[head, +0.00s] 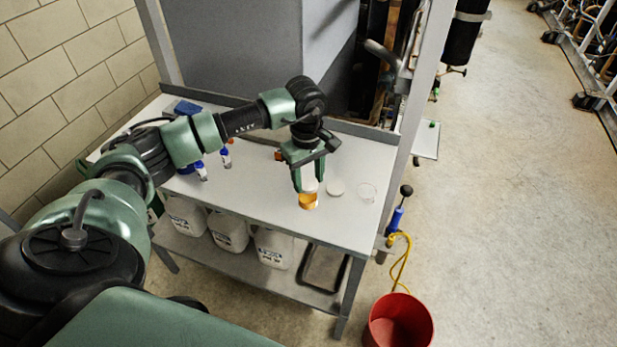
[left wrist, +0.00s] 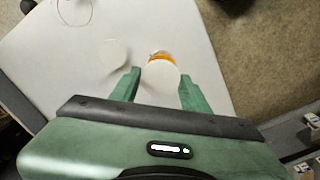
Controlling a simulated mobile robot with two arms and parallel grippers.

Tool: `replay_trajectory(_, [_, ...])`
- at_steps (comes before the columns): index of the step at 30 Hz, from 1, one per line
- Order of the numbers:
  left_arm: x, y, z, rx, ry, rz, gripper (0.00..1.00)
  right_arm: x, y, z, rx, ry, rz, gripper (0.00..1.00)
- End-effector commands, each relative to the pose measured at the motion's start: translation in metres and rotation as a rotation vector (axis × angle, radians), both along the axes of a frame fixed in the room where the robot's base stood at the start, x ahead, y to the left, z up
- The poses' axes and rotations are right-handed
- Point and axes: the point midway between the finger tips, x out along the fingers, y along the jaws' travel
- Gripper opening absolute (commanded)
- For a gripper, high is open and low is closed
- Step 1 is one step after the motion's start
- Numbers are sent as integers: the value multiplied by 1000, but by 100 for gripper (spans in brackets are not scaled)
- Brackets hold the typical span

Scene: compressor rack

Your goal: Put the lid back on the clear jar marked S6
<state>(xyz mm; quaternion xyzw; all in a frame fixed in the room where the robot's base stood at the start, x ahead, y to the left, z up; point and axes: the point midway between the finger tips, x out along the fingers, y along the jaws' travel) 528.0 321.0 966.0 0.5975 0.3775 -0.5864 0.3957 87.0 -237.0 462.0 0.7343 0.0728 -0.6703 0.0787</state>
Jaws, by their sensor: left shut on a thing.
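The clear jar (head: 367,192) stands open on the right part of the table top; no marking can be read on it. It also shows in the left wrist view (left wrist: 75,14), at the top left. A white lid (head: 336,187) lies flat on the table between the clear jar and an amber jar (head: 308,202). My left gripper (head: 309,184) points down over the amber jar, shut on another white lid (left wrist: 161,75). I cannot tell whether that lid touches the amber jar. My right gripper is not in view.
Blue-capped bottles (head: 226,158) stand on the left part of the table (head: 350,220). A rack post (head: 419,90) rises at the table's right end. A red bucket (head: 398,322) stands on the floor.

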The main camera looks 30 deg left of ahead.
Motion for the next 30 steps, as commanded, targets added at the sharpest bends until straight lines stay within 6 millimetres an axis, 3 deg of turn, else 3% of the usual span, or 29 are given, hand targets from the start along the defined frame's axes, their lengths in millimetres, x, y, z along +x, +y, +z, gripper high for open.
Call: replay_trajectory(30, [0, 1, -3, -1, -3, 0, 14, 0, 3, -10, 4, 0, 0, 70])
